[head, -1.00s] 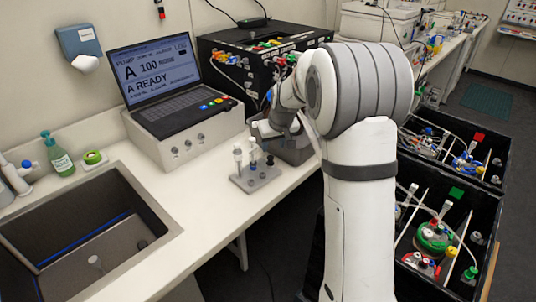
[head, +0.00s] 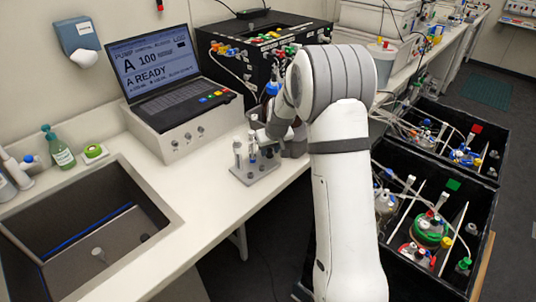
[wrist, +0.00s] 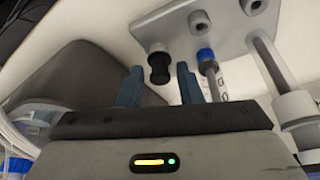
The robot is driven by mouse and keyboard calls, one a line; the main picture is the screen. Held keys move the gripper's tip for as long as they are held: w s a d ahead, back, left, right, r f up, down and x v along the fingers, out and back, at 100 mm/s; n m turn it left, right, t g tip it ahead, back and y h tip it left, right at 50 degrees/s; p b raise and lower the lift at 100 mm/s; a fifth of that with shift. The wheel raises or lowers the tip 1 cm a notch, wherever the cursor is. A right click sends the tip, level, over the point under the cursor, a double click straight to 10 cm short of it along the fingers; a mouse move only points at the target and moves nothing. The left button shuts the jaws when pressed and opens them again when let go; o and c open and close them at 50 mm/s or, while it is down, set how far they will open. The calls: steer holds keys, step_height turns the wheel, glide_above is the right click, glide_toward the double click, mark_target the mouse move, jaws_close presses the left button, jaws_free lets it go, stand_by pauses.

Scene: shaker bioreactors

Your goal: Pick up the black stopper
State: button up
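The black stopper (wrist: 159,62) stands on the grey rack plate (wrist: 222,38), at its left end in the wrist view. My gripper (wrist: 159,72) is open, with its two blue-grey fingertips on either side of the stopper in the picture. I cannot tell whether the tips reach around it or stop just short; no contact shows. In the head view my gripper (head: 260,139) is low over the right rear part of the rack (head: 250,177). There the stopper is hard to make out against the gripper.
A blue-topped tube (wrist: 207,62) stands close beside the right finger. A grey-white capped piece (wrist: 292,105) is further right. The laptop on its white box (head: 180,140) is behind left, the black pump case (head: 240,45) behind. The sink (head: 95,230) lies left.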

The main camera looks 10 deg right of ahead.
jaws_close()
steer(key=shift+r, duration=0.1)
